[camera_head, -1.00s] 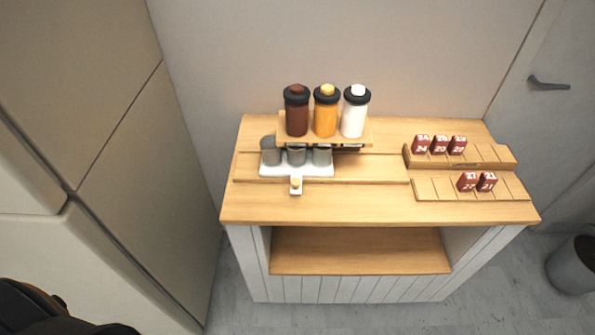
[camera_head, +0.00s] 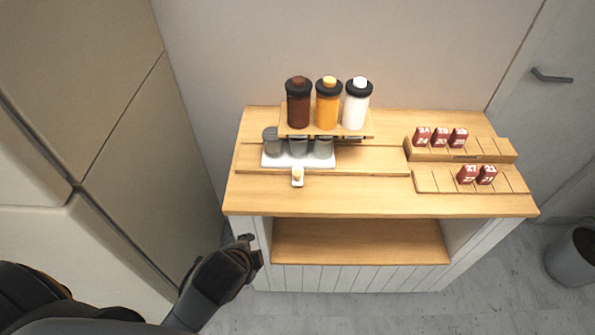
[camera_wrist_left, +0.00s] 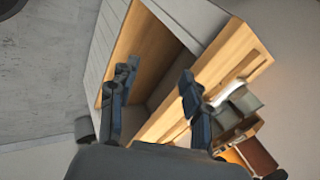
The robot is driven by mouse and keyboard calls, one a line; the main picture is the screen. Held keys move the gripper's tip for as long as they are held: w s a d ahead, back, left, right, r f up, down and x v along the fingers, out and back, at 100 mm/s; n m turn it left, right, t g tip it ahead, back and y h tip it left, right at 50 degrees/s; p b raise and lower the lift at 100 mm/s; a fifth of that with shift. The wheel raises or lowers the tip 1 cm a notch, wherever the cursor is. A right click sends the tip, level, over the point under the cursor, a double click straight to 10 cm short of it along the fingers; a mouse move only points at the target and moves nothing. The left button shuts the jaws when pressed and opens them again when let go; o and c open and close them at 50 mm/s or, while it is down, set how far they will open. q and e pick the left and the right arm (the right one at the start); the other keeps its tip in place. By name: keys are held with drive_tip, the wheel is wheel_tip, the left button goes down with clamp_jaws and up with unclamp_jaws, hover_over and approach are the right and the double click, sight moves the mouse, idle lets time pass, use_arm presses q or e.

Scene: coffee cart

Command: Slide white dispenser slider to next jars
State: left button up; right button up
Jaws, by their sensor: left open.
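The white dispenser slider (camera_head: 270,162) lies on the left part of the cart's wooden top, with several grey cups (camera_head: 298,147) on it and a small knob (camera_head: 297,176) at its front. Three jars, brown (camera_head: 298,103), orange (camera_head: 327,104) and white (camera_head: 357,104), stand on a raised wooden shelf behind and above the cups. My left gripper (camera_head: 253,250) is in front of the cart's left front corner, below the top and apart from the slider. In the left wrist view, its fingers (camera_wrist_left: 155,90) are open and empty. My right gripper is not in view.
Two wooden racks (camera_head: 425,182) with red numbered tags (camera_head: 441,137) sit on the right of the top. The cart has an open lower shelf (camera_head: 360,243). A cabinet (camera_head: 85,80) stands at the left, a grey bin (camera_head: 573,260) at the right. The front of the top is clear.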

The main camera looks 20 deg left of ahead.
use_arm(q)
drive_tip(key=w+d+r+m+t, duration=0.1)
drive_tip(key=w+r+m+t, duration=0.25)
drive_tip(key=w+m, duration=0.55)
drive_tip(key=m+t, duration=0.4)
drive_tip(key=m, duration=1)
approach(297, 173)
drive_tip(key=shift+g, duration=0.35)
drive_tip(key=x, duration=1)
drive_tip(key=shift+w+r+p, duration=0.25)
drive_tip(key=shift+w+p, duration=0.05)
drive_tip(key=shift+p, duration=0.1)
clamp_jaws()
